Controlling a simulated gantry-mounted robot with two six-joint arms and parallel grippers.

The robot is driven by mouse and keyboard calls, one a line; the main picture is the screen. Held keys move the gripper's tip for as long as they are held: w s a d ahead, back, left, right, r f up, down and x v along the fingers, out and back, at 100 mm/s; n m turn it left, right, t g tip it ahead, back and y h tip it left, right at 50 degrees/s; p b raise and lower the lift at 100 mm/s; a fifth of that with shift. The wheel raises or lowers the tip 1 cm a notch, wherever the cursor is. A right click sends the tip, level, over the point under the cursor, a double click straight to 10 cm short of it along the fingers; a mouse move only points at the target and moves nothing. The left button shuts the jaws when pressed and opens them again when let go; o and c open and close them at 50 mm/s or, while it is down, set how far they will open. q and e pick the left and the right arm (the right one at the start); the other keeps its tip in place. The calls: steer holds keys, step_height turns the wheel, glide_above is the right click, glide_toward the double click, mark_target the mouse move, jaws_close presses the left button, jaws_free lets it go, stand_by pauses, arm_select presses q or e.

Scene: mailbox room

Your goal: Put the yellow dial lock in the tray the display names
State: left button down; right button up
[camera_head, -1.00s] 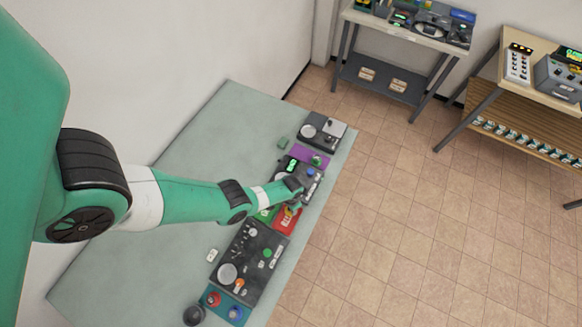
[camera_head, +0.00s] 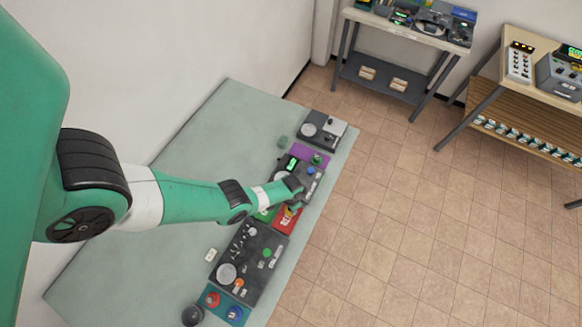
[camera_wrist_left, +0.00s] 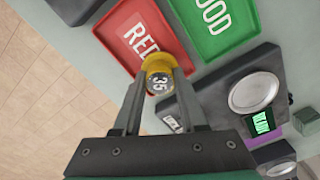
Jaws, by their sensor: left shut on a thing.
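The yellow dial lock (camera_wrist_left: 158,66), with "35" on its dark face, is between the fingertips of my left gripper (camera_wrist_left: 158,84), which is shut on it. In the wrist view the lock overlaps the near end of the red tray (camera_wrist_left: 127,32), whose lettering starts "RE". I cannot tell whether it touches the tray. A green tray (camera_wrist_left: 218,42), with lettering ending "OOD", lies beside the red one. In the head view my left gripper (camera_head: 294,207) is by the red tray (camera_head: 284,223). The small display (camera_wrist_left: 263,122) has green text too small to read. My right gripper is out of view.
A dark panel with knobs (camera_head: 252,262) lies nearer on the same grey-green table (camera_head: 190,175). A dark device with a round silver disc (camera_wrist_left: 253,93) sits beside the trays. A purple mat (camera_head: 308,155) is farther along. The table's left part is mostly clear.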

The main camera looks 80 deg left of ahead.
arm_select(q)
steer(key=shift+f+b, duration=0.45)
steer(key=shift+f, duration=0.15)
steer(key=shift+c, duration=0.7)
jaws_free()
steer(key=shift+r, duration=0.1)
step_height(320, 180, up, 6)
steer(key=p, duration=0.6)
